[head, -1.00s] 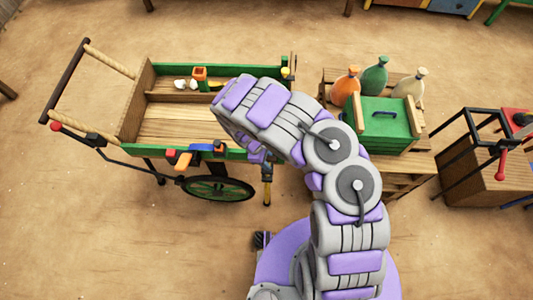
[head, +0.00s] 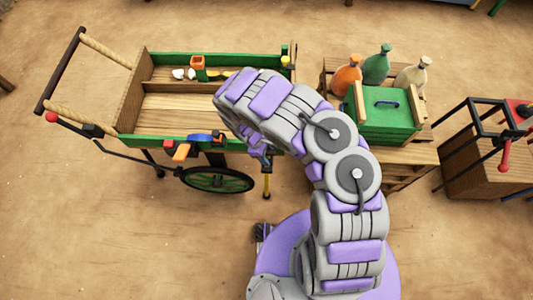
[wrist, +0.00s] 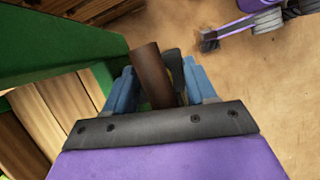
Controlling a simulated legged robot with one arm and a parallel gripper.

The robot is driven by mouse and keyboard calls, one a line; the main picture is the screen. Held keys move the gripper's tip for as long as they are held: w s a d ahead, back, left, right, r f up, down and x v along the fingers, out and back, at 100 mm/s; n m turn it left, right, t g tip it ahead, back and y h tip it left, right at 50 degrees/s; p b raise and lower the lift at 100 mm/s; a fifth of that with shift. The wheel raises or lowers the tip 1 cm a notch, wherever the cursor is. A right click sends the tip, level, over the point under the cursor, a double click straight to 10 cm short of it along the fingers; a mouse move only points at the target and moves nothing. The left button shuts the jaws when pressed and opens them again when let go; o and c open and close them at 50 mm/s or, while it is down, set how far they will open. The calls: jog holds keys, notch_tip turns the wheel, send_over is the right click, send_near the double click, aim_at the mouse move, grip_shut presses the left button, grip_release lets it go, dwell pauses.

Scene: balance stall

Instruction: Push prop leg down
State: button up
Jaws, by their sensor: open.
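The cart (head: 140,143) is a green and wood handcart standing in front of me. The prop leg (head: 267,187), dark with yellow near its foot, hangs below the cart's near right corner; its upper part is hidden by my arm. My gripper (head: 262,154) is beside that corner, mostly hidden behind my arm in the head view. In the wrist view my gripper (wrist: 160,88) is open, with blue fingers on either side of a brown rod (wrist: 150,72) and a dark piece with a little yellow. I cannot tell whether the fingers touch them.
A wheel (head: 217,180) sits under the cart's near side. A pallet stand with bottles (head: 376,65) and a green box (head: 387,125) is to the right. A wooden crate with a black frame (head: 480,165) is at far right. The sandy floor in front is clear.

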jog(key=p+v, duration=0.5)
jog(key=v, duration=1.2)
jog(key=shift+a, duration=0.25)
jog(key=shift+w, duration=0.1)
